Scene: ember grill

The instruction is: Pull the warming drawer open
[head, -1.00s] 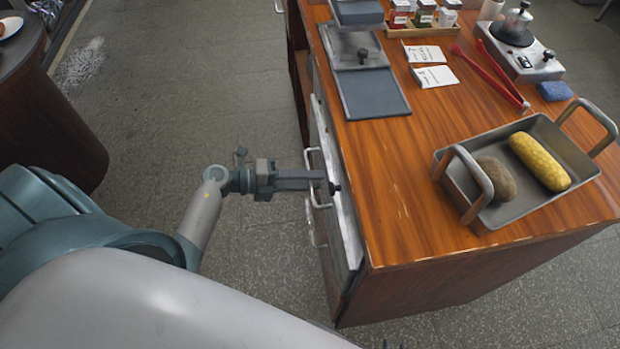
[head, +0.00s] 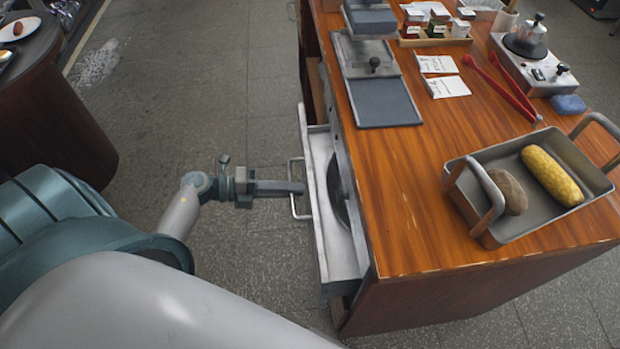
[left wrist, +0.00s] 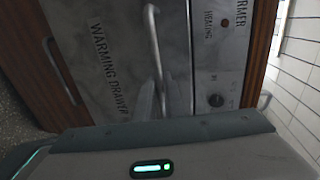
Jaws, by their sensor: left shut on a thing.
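The warming drawer (head: 329,220) is partly pulled out of the left side of the wooden counter, and a dark round thing shows inside it. Its handle (head: 292,188) is a metal bar on the front. My left gripper (head: 301,188) is shut on this handle. The left wrist view shows the drawer front (left wrist: 110,58) lettered "WARMING DRAWER", with the bar handle (left wrist: 154,40) running down to my gripper; the fingertips' contact is partly hidden there. My right gripper is not in view.
The counter top (head: 420,190) carries a tray (head: 465,208) with corn and a potato, red tongs (head: 505,90), cards, and a small burner with a pot. A round dark table (head: 60,120) stands at the left. The floor beside the drawer is clear.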

